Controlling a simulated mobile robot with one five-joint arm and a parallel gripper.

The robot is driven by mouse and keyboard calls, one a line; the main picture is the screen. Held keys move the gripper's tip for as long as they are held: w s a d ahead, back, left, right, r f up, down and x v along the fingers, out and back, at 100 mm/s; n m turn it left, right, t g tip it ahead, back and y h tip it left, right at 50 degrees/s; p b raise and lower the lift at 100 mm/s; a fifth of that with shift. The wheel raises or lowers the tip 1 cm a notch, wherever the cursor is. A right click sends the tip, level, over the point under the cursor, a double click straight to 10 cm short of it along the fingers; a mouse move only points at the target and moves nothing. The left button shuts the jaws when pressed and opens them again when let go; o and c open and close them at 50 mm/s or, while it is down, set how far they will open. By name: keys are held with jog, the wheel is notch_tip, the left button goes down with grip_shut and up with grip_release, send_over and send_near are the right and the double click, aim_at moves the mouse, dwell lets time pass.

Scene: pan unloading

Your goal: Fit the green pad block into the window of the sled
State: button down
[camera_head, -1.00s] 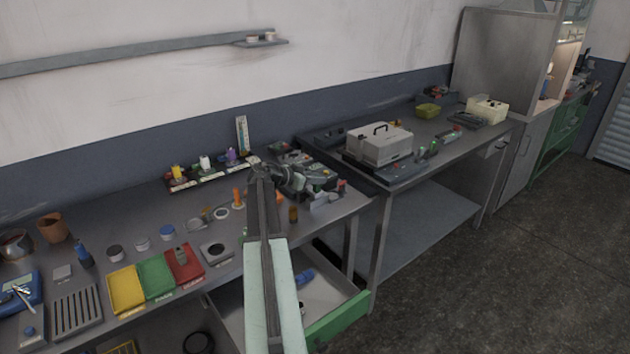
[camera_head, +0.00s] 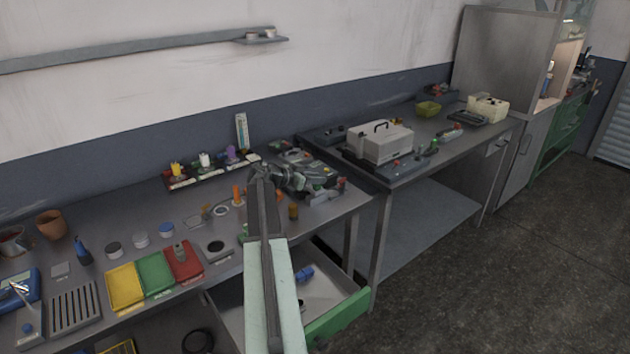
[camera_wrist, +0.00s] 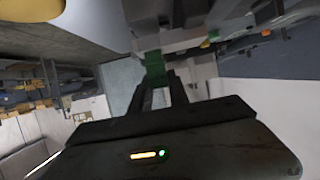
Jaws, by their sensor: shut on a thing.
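The green pad block (camera_wrist: 154,68) shows at the tips of my gripper (camera_wrist: 156,82) in the wrist view. My gripper is shut on it. A grey body (camera_wrist: 170,38) lies just beyond the block; I cannot tell whether it is the sled, nor whether the block touches it. In the head view my arm reaches over the right end of the near bench, with its wrist (camera_head: 290,178) above a cluster of grey parts. The block, the fingertips and the sled's window cannot be made out there.
The near bench carries yellow (camera_head: 125,288), green (camera_head: 155,274) and red (camera_head: 184,262) trays and several small pots. An open green-fronted drawer (camera_head: 338,314) sits below. A second bench on the right holds a grey case (camera_head: 382,145). Floor at right is clear.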

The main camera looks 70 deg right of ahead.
jog(key=shift+f+b, duration=0.4)
jog(key=shift+f, duration=0.05)
dwell(0.4)
jog(key=c, duration=1.2)
grip_release()
jog(key=shift+o, duration=0.2)
jog(key=p+v, duration=0.3)
jog(key=v, duration=0.4)
jog(key=shift+w+a, duration=0.2)
jog(key=shift+a, duration=0.15)
jog(key=shift+r, duration=0.1)
